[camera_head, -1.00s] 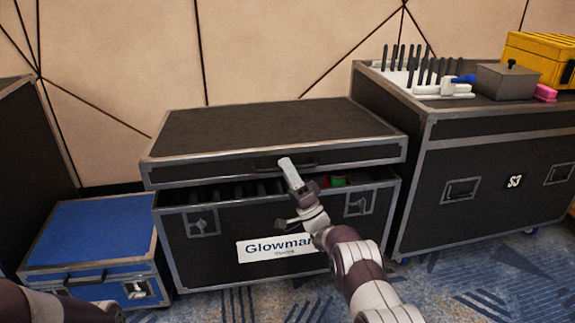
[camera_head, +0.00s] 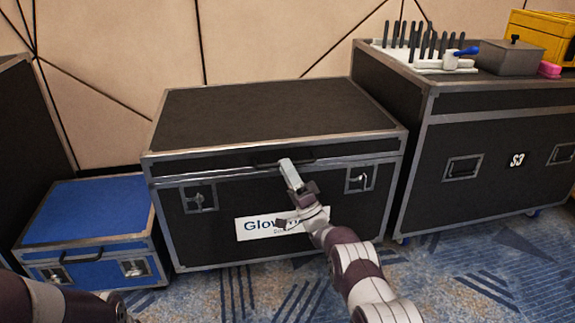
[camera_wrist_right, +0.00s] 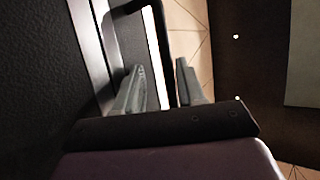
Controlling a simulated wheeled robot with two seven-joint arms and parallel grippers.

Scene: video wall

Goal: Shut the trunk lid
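The black trunk (camera_head: 185,225) with metal edges and a white label stands on the carpet in the head view. Its lid (camera_head: 270,115) lies down level on the body, with only a thin seam showing. My right gripper (camera_head: 289,172) is at the lid's front handle (camera_head: 268,162). In the right wrist view, the two fingers of my right gripper (camera_wrist_right: 160,80) stand apart on either side of the handle's black bar (camera_wrist_right: 159,30), with a gap beside the bar. My left arm shows at the lower left, but its gripper is out of view.
A blue case (camera_head: 85,212) stands close on the left of the trunk. A tall black case (camera_head: 490,150) stands on the right, carrying a white rack (camera_head: 425,62), a grey box (camera_head: 512,58) and a yellow case (camera_head: 541,35). Patterned carpet (camera_head: 270,290) is clear in front.

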